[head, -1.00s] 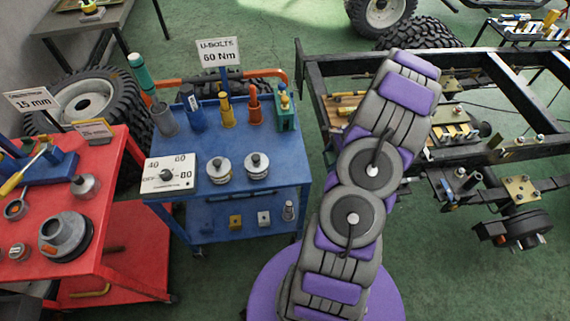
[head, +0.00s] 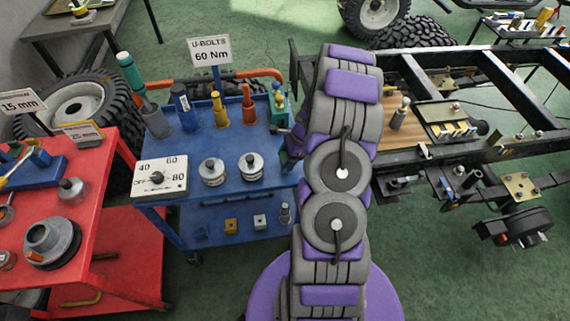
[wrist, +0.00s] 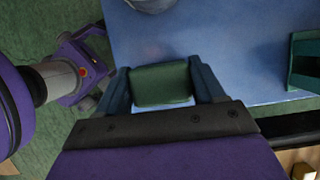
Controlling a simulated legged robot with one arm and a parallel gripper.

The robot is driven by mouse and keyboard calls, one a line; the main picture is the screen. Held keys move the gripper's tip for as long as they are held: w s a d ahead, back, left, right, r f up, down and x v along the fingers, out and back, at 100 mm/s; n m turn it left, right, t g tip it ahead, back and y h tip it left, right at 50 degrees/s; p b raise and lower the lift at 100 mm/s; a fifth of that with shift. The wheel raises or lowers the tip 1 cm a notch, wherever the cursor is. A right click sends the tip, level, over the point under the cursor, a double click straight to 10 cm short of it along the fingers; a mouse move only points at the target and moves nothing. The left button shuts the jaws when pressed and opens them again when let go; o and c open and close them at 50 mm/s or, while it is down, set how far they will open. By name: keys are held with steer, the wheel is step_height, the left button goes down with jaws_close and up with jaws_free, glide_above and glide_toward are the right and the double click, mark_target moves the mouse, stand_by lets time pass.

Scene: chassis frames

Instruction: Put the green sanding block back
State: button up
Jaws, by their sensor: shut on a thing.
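In the wrist view, my gripper (wrist: 162,76) is shut on the green sanding block (wrist: 160,86), a dark green rounded block lying between the two blue-grey fingers. The blue cart top (wrist: 230,30) is below and beyond it, with the block near the cart's edge in that view. A teal green holder (wrist: 303,62) stands on the cart to the right, apart from the block. In the head view this holder (head: 279,107) is at the cart's back right corner. My arm hides most of the gripper and the block there.
The blue cart (head: 235,145) carries a dial box (head: 160,178), two round metal parts, and yellow, orange and blue upright tools along the back. A sign reads U-BOLTS 60 Nm (head: 210,51). The red cart (head: 95,205) is left. The chassis frame (head: 470,150) is right.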

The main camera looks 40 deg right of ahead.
steer(key=f, duration=0.1)
steer(key=d+f, duration=0.1)
steer(key=f, duration=0.1)
steer(key=shift+d+b, duration=0.15)
steer(key=shift+b, duration=0.15)
steer(key=shift+s, duration=0.1)
steer(key=shift+c, duration=0.4)
steer(key=shift+a+r, duration=0.2)
steer(key=shift+a, duration=0.25)
steer(key=shift+a+f, duration=0.15)
steer(key=shift+a, duration=0.25)
steer(key=o, duration=1.1)
steer(key=shift+d+f, duration=0.1)
steer(key=shift+d, duration=0.5)
steer(key=shift+a, duration=0.1)
